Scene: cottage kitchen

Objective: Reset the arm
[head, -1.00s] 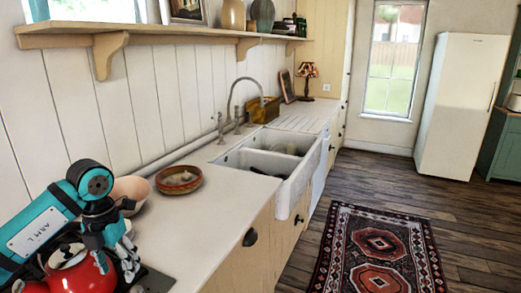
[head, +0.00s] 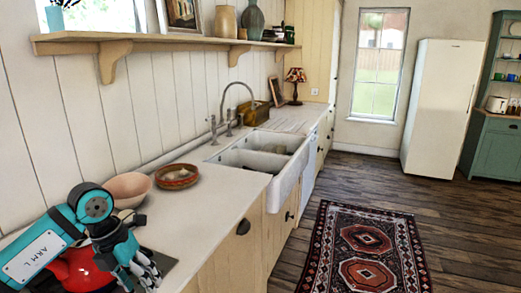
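My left arm (head: 42,250) reaches in from the left in the head view. Its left gripper (head: 145,272) hangs low over the near end of the counter, in front of a red kettle (head: 80,272) that it partly hides. The fingers point down and to the right; whether they are open or shut is unclear at this size. I see nothing held in them. My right gripper is not in view.
A pink bowl (head: 128,188) and a red-brown dish (head: 177,177) stand on the counter (head: 205,205) close beyond the gripper. A white double sink (head: 270,165) lies farther along. A shelf (head: 150,38) runs above. The floor right of the counter is open, with a patterned rug (head: 365,250).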

